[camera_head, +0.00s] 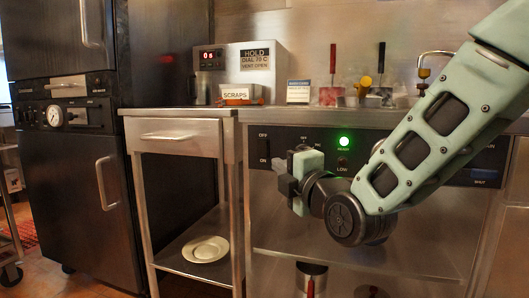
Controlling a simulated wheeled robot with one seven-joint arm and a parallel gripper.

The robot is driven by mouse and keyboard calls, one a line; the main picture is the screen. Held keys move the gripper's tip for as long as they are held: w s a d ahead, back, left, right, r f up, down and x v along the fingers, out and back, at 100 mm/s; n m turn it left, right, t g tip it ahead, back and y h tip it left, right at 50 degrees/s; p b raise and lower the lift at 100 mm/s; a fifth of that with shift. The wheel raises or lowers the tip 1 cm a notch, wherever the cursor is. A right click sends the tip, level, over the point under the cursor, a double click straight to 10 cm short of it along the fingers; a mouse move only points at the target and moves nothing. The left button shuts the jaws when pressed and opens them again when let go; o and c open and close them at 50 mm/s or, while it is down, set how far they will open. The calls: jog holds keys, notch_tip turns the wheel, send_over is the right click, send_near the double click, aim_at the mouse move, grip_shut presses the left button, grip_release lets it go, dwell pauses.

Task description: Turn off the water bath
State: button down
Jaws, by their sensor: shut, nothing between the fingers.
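A black control panel (267,135) runs along the front of the steel counter. It carries OFF and ON marks at its left end, a lit green light (344,141) marked READY, and a dark lamp (342,161) marked LOW. I cannot tell for sure that this panel belongs to the water bath. My gripper (289,183), with pale green and black fingers, is shut and empty in front of the panel's left part. It hides part of the panel, including whatever sits behind the fingers. My arm covers much of the panel's right side.
A box with a red display (207,55) and a HOLD sign (254,58) stands on the counter. Red-handled tools (332,62) and a tap (424,72) are behind. Dark ovens (75,150) stand left. A plate (206,249) lies on the lower shelf.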

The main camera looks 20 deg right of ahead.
jog(key=shift+w+r+p, duration=0.1)
jog(key=shift+p, duration=0.2)
jog(key=w+p, duration=0.1)
jog(key=p, duration=0.3)
jog(key=w+p, duration=0.1)
jog(key=p, duration=0.3)
jog(key=shift+w+a+r+p, duration=0.15)
jog(key=shift+a+r+p, duration=0.05)
jog(key=shift+r+p, duration=0.1)
jog(key=b, duration=0.3)
send_near(257, 144)
jog(key=w+a, duration=0.2)
jog(key=w, duration=0.1)
jog(key=shift+r, duration=0.1)
jog(key=shift+w+d+r, duration=0.2)
jog(key=shift+w+d, duration=0.2)
jog(key=shift+w, duration=0.3)
